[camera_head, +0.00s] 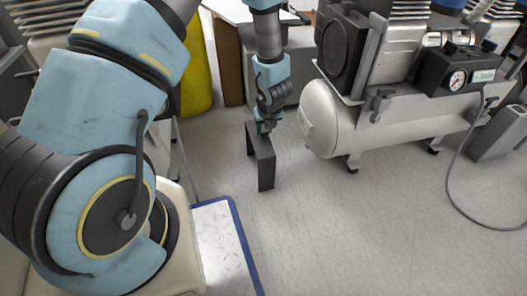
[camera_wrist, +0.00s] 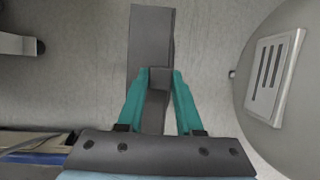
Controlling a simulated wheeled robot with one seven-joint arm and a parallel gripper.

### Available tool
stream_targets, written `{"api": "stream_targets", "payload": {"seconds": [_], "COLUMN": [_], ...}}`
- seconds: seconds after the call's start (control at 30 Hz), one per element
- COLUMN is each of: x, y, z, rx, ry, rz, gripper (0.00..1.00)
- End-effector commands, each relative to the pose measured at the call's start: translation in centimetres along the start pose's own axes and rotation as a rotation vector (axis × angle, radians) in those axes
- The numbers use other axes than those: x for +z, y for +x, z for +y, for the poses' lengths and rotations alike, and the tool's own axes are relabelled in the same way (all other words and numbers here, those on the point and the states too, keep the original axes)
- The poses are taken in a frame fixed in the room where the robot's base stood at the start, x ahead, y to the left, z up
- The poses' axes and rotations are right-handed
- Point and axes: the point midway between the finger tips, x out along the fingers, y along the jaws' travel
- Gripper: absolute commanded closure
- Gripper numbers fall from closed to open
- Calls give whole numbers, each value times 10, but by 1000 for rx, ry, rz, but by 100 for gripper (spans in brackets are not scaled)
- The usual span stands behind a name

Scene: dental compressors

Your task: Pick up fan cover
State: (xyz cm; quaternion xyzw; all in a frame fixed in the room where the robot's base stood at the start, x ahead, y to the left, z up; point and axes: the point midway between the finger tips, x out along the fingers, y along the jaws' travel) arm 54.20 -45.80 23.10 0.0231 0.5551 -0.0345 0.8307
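A dark grey, U-shaped plate piece, which I take to be the fan cover (camera_head: 262,165), stands on the floor left of the compressor, its legs pointing down. My gripper (camera_head: 265,126) points down at its top edge. In the wrist view, the teal fingers of my gripper (camera_wrist: 161,76) lie on both sides of the fan cover (camera_wrist: 150,38). The piece fills the gap between the fingertips, and they look shut on it. The lower parts of the fingers stand apart from it. The arm hides part of the piece's top in the head view.
A compressor with a pale tank (camera_head: 390,128) stands close to the right; the tank also shows in the wrist view (camera_wrist: 300,130). A blue-edged mat (camera_head: 222,245) lies at the front left. A yellow cylinder (camera_head: 197,75) stands behind. The floor at the front right is clear.

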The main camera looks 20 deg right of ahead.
Motion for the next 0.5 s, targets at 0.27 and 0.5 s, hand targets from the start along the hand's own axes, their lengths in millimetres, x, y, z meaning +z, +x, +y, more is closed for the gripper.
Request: {"api": "stream_targets", "payload": {"seconds": [0.27,0.5], "x": [0,0], "y": [0,0], "z": [0,0], "rx": [0,0], "ry": [0,0], "rz": [0,0], "gripper": [99,100]}}
